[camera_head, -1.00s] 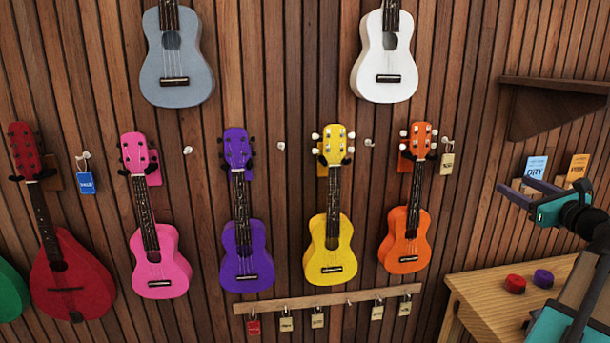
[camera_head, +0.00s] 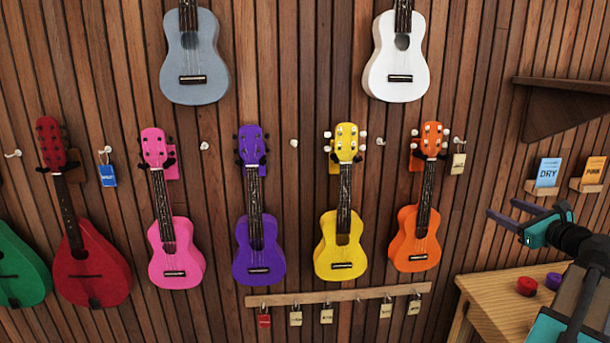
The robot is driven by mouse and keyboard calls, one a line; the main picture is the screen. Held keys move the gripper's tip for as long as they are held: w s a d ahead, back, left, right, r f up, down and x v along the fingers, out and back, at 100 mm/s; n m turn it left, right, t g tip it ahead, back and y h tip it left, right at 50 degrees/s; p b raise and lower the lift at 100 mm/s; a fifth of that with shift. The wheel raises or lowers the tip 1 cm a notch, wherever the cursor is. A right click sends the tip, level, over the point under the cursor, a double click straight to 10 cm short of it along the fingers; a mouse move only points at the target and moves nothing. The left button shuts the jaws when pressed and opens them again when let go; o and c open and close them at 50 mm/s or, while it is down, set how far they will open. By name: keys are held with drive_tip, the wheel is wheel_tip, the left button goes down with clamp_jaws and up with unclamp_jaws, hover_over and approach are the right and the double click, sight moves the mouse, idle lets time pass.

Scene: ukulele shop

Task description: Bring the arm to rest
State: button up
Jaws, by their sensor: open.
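My gripper (camera_head: 501,215) is at the right side of the view, at the end of my raised arm (camera_head: 578,270). Its two dark purple fingers point left and stand apart, with nothing between them. It is in the air in front of the slatted wall, to the right of the orange ukulele (camera_head: 410,240) and apart from it.
A wooden table (camera_head: 488,300) with a red knob (camera_head: 526,286) and a purple one (camera_head: 554,281) stands below my gripper. A dark shelf (camera_head: 565,105) and small card holders (camera_head: 541,187) are on the wall above. A tag rail (camera_head: 340,296) hangs below the ukuleles.

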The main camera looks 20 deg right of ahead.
drive_tip(key=w+a+f+n+g+y, duration=0.1)
drive_tip(key=w+a+f+n+y, duration=0.15)
drive_tip(key=w+a+f, duration=0.5)
drive_tip(key=w+a+f+n+g+y, duration=0.1)
drive_tip(key=w+a+f+n+g, duration=0.2)
drive_tip(key=f, duration=0.8)
drive_tip(key=w+a+f+n+y, duration=0.2)
drive_tip(key=w+a+f, duration=0.3)
drive_tip(key=a+f, duration=0.3)
drive_tip(key=w+a+f+n+g+y, duration=0.1)
drive_tip(key=a+f+n+g+y, duration=0.4)
drive_tip(key=a+f, duration=1.55)
drive_tip(key=s+a+f+n+g+h, duration=0.1)
drive_tip(key=s+a+f+n+g, duration=0.4)
drive_tip(key=a+f, duration=0.35)
drive_tip(key=s+a+f+n+g+h, duration=0.1)
drive_tip(key=s+a+f+n+g, duration=0.1)
drive_tip(key=s+a+f+n, duration=0.55)
drive_tip(key=s+a+f+n+g+h, duration=0.2)
drive_tip(key=s+a+f+n, duration=0.3)
drive_tip(key=s, duration=0.4)
drive_tip(key=s+a+f+n+g+h, duration=0.2)
drive_tip(key=s+a+f+n+g, duration=0.2)
drive_tip(key=s, duration=0.5)
drive_tip(key=shift+s+a+f+n+b, duration=0.2)
drive_tip(key=shift+a+f+n+b, duration=0.3)
drive_tip(key=shift+n, duration=0.3)
drive_tip(key=shift+d+h, duration=0.1)
drive_tip(key=shift+h, duration=0.15)
